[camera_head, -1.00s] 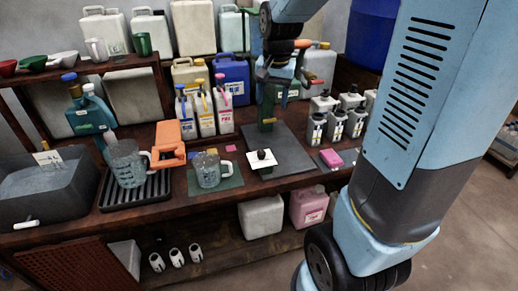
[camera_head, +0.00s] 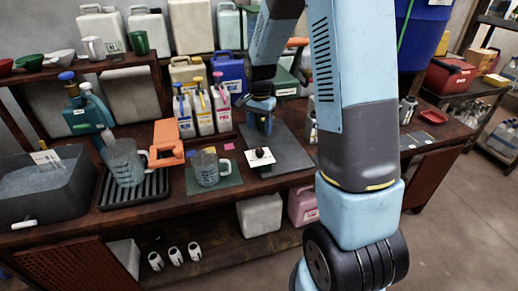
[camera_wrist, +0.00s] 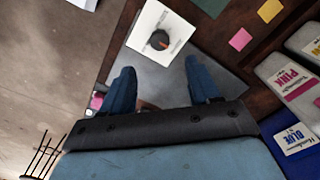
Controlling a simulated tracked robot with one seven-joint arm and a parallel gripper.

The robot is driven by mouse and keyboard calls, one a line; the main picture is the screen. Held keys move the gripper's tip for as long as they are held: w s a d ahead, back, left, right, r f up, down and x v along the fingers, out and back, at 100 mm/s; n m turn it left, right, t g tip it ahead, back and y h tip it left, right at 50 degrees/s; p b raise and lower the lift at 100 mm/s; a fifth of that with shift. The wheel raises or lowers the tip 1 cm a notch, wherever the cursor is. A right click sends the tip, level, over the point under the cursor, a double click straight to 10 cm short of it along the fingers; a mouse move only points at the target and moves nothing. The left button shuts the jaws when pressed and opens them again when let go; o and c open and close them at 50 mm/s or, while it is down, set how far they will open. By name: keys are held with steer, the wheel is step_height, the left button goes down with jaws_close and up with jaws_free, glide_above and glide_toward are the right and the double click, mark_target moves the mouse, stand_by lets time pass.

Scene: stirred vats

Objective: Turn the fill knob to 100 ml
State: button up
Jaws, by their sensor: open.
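The fill knob (camera_wrist: 159,40) is a round black dial with an orange pointer mark on a white square plate (camera_wrist: 145,27). In the head view the knob (camera_head: 259,153) stands at the front edge of a dark grey panel on the bench. The scale marks on the plate are too small to read. My gripper (camera_wrist: 155,75) has two blue fingers, spread wide with nothing between them. In the wrist view the knob lies between and beyond the fingertips. In the head view my gripper (camera_head: 262,115) hangs over the grey panel, behind the knob and apart from it.
A measuring jug (camera_head: 208,170) stands on a green mat left of the knob. Another jug (camera_head: 126,162) stands on a black rack beside an orange device (camera_head: 166,143). Labelled bottles (camera_head: 202,106) stand behind. The grey panel (camera_head: 288,150) is otherwise largely clear.

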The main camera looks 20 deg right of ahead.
mark_target(259, 151)
step_height(259, 151, down, 10)
steer(key=shift+f, duration=0.15)
stand_by(0.3)
steer(key=shift+c, duration=0.3)
steer(key=c, duration=0.9)
steer(key=shift+a, duration=0.25)
steer(key=shift+c, duration=0.4)
steer(key=shift+d, duration=0.15)
